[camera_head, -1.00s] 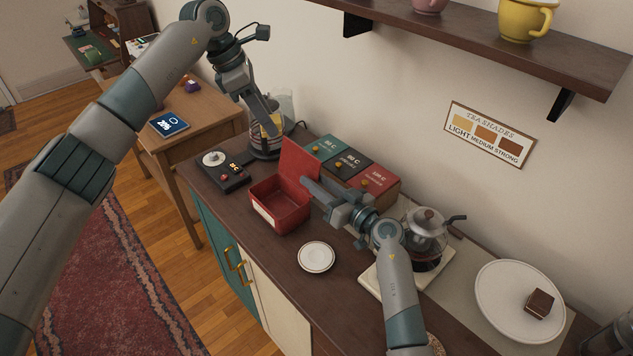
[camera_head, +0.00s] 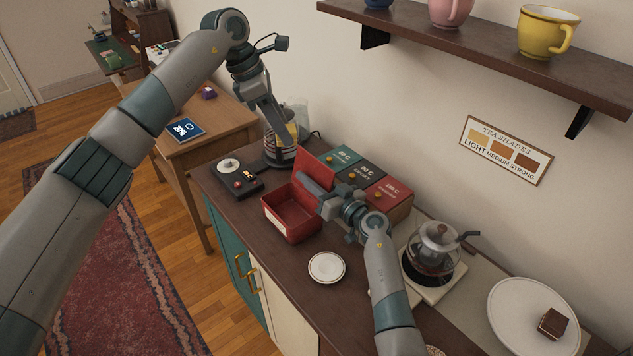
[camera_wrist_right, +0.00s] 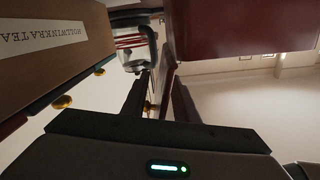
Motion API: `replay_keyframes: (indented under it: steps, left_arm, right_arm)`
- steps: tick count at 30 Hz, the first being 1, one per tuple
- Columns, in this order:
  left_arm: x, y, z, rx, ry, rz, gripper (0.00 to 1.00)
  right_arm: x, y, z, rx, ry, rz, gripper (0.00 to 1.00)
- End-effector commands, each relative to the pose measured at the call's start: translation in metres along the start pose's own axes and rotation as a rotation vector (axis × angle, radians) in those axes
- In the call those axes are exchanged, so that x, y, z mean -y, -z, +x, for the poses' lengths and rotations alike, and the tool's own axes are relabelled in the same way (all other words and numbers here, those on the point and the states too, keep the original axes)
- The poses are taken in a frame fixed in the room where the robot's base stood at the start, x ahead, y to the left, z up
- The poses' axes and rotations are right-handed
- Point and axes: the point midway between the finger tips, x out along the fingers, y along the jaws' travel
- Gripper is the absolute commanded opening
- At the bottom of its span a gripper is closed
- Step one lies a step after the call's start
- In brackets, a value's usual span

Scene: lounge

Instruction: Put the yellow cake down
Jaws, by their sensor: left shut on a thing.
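My left gripper (camera_head: 287,137) is high at the back left of the counter, in front of a glass-sided vessel (camera_head: 283,157). It is shut on a small yellow thing, the yellow cake (camera_head: 292,129), which is partly hidden by the fingers and hard to make out. My right gripper (camera_head: 306,185) is at the raised lid of an open red box (camera_head: 290,226). In the right wrist view its fingers (camera_wrist_right: 160,100) stand apart, with a dark red panel close by. I cannot tell whether it touches the lid.
A small white saucer (camera_head: 326,267) is empty on the counter. A large white plate (camera_head: 510,315) holds a brown cake (camera_head: 553,323). Tea boxes (camera_head: 388,196) stand behind the red box, a glass teapot (camera_head: 432,250) to the right, a dial device (camera_head: 238,180) to the left.

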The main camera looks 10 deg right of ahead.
Motion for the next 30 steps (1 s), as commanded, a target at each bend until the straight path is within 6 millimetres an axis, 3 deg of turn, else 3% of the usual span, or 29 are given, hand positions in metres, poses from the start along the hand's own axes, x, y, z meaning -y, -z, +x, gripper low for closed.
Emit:
replay_keyframes:
  steps: [8,11,20,26,30]
  left_arm:
    - [0.000,0.000,0.000,0.000,0.000,0.000,0.09]
    - [0.000,0.000,0.000,0.000,0.000,0.000,0.09]
    - [0.000,0.003,0.006,-0.003,-0.005,-0.015,0.09]
    - [-0.003,0.018,0.039,-0.014,-0.044,-0.118,0.09]
    - [-0.003,0.037,0.079,-0.021,-0.094,-0.239,0.09]
  right_arm:
    - [0.000,0.000,0.001,0.000,0.000,0.000,0.24]
    - [0.000,0.000,0.001,0.000,0.000,0.000,0.00]
    - [0.000,0.000,0.001,0.000,0.000,0.000,0.00]
    - [0.000,0.000,0.000,0.000,0.000,0.000,0.00]
    - [0.000,0.000,0.000,0.000,0.000,0.000,0.00]
